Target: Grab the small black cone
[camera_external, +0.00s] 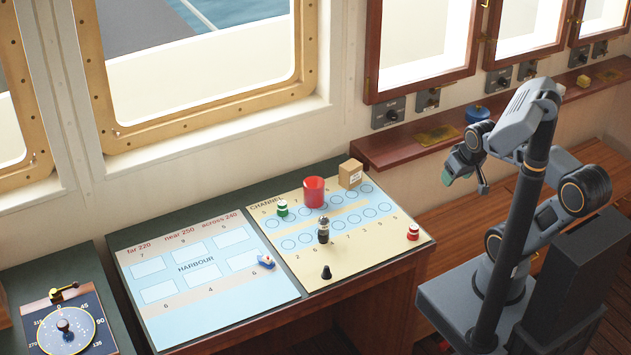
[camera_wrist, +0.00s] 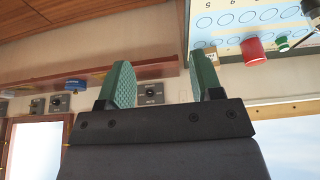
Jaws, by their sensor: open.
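The small black cone (camera_external: 326,272) stands upright on the front edge area of the channel board (camera_external: 374,254) in the external view. A taller dark piece with a light band (camera_external: 323,230) stands behind it, near the board's middle. My gripper (camera_external: 465,172) is up in the air to the right of the board, well apart from the cone. In the wrist view my gripper (camera_wrist: 160,85) has its two green-padded fingers spread with nothing between them. The cone cannot be made out in the wrist view.
On the channel board stand a red cup (camera_external: 314,192), a cardboard box (camera_external: 350,173), a green-and-white piece (camera_external: 282,208) and a red-and-white piece (camera_external: 413,232). A small boat (camera_external: 266,261) sits on the harbour board (camera_external: 200,283). A wooden ledge (camera_external: 400,150) runs along the wall.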

